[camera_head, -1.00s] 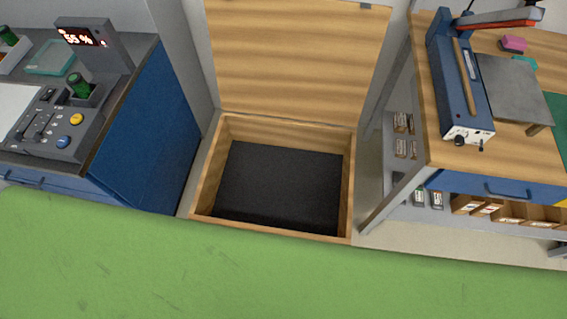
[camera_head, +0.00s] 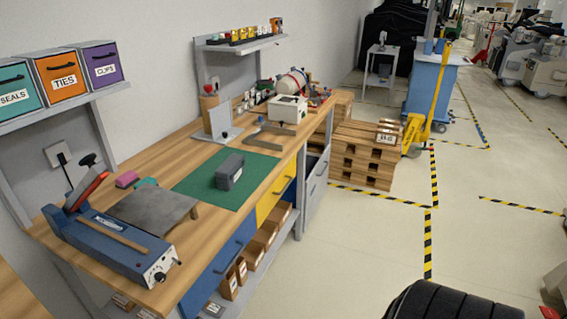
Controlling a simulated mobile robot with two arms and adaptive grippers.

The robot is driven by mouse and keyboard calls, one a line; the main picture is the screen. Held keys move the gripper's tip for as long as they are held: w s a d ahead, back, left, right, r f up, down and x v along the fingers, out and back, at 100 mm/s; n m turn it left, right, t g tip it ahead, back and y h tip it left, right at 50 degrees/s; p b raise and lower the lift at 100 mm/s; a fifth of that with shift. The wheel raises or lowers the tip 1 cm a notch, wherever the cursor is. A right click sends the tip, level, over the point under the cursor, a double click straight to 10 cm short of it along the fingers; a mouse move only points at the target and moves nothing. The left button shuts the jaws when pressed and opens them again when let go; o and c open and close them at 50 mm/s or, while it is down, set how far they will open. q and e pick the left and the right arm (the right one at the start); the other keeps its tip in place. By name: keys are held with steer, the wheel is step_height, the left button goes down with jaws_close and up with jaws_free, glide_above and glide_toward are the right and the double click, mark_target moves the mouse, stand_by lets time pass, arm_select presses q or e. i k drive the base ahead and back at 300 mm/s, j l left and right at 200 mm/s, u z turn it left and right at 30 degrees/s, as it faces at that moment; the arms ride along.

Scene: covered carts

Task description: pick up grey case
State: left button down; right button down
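A small dark grey case (camera_head: 229,170) with a pale label on its front end sits on a green mat (camera_head: 187,187). The mat lies on a long wooden workbench (camera_head: 151,163) against the wall. Nothing touches or covers the case. Neither of my grippers is in view.
A blue sealer (camera_head: 112,244) and a grey plate (camera_head: 152,208) stand at the bench's near end. A white box (camera_head: 288,109) is farther along. Pallets (camera_head: 366,155) stand past the far end. Clear floor (camera_head: 371,232) lies right of the bench. A black ribbed shape (camera_head: 452,303), unclear, cuts the bottom edge.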

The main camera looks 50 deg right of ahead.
mark_target(228, 175)
steer(key=z, duration=1.15)
steer(key=u, duration=0.3)
steer(key=i+l+u, duration=0.2)
steer(key=l, duration=0.15)
steer(key=i+l+u, duration=0.2)
steer(key=l, duration=0.2)
steer(key=l+u, duration=0.2)
steer(key=l, duration=0.15)
steer(key=i+l+u, duration=0.25)
steer(key=l, duration=0.2)
steer(key=k, duration=0.1)
